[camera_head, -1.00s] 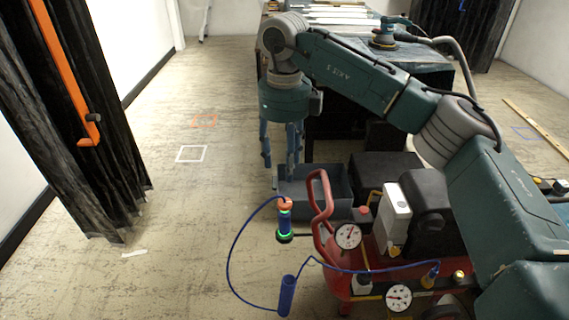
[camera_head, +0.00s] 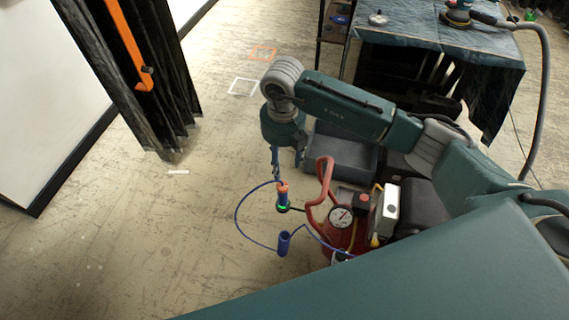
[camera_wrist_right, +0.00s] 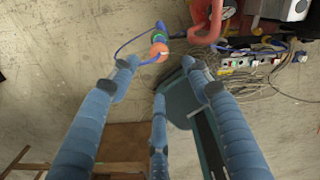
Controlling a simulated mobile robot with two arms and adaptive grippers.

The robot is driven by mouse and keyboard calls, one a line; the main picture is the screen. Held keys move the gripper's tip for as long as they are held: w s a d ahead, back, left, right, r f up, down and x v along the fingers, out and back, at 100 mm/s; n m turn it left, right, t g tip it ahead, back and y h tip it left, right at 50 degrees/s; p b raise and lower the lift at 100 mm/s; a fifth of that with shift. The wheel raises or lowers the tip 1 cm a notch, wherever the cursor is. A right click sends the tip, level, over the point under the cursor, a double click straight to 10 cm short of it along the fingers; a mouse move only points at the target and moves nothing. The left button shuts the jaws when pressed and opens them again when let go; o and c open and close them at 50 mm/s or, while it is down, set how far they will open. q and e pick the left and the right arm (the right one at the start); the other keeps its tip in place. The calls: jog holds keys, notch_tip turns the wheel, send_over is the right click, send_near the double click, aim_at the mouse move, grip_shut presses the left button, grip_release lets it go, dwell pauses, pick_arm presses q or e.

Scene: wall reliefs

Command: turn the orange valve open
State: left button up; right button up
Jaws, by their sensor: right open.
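The orange valve (camera_head: 282,187) is a small orange knob on top of an upright blue cylinder with a green ring, beside the red compressor. It also shows at the top of the right wrist view (camera_wrist_right: 159,49), just beyond the fingertips. My right gripper (camera_head: 287,168) points down, directly above and behind the knob in the head view. In the right wrist view my right gripper (camera_wrist_right: 160,77) has its three fingers spread with nothing between them. Contact with the knob is not visible. My left gripper is not in view.
The red compressor (camera_head: 325,190) with a white gauge (camera_head: 341,217) stands right of the valve. A blue hose (camera_head: 238,210) loops left of it to a blue cylinder (camera_head: 284,243). A grey bin (camera_head: 340,152) lies behind. The floor to the left is clear.

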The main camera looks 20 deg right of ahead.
aim_at(283, 185)
jog(key=f+p, duration=0.1)
jog(key=f, duration=1)
jog(key=shift+a, duration=0.2)
jog(key=c, duration=1.2)
